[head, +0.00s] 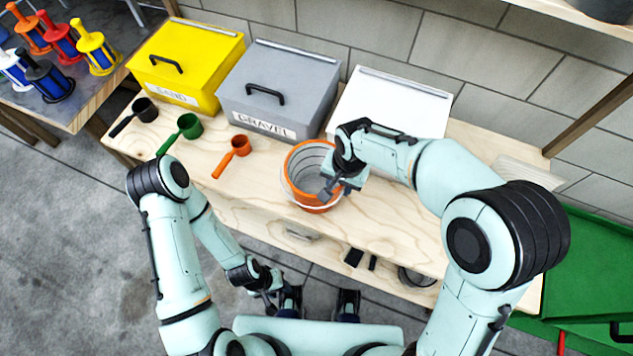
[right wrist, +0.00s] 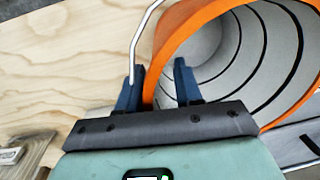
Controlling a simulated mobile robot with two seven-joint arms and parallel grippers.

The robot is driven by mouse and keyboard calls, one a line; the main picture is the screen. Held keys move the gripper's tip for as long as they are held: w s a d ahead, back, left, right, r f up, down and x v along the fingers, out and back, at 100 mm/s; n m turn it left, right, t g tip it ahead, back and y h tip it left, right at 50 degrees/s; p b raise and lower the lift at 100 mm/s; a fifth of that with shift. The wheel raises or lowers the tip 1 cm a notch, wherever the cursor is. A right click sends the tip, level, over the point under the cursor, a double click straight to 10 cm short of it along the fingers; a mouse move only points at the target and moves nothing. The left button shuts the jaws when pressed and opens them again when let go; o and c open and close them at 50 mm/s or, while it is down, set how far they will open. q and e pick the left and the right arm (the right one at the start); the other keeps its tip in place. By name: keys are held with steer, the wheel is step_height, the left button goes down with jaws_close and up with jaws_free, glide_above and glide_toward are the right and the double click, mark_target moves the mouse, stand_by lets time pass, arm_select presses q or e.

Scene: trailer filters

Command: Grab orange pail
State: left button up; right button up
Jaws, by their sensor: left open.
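The orange pail (head: 297,162), with a grey ringed inside and a thin wire handle, stands on the wooden workbench (head: 400,232). My right gripper (head: 328,194) is at the pail's right front rim. In the right wrist view, the fingers of my right gripper (right wrist: 158,88) are apart, with the pail's orange rim (right wrist: 165,30) passing between them. One finger is inside the pail and one outside, next to the wire handle (right wrist: 140,38). My left gripper (head: 268,292) is open and hangs low in front of the bench, away from the pail.
Yellow (head: 190,55), grey (head: 278,85) and white (head: 395,100) lidded bins stand behind the pail. Black (head: 143,110), green (head: 188,126) and orange (head: 238,147) scoops lie to its left. A side table at far left holds several coloured filters (head: 95,48).

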jaws_close()
stand_by(1.4)
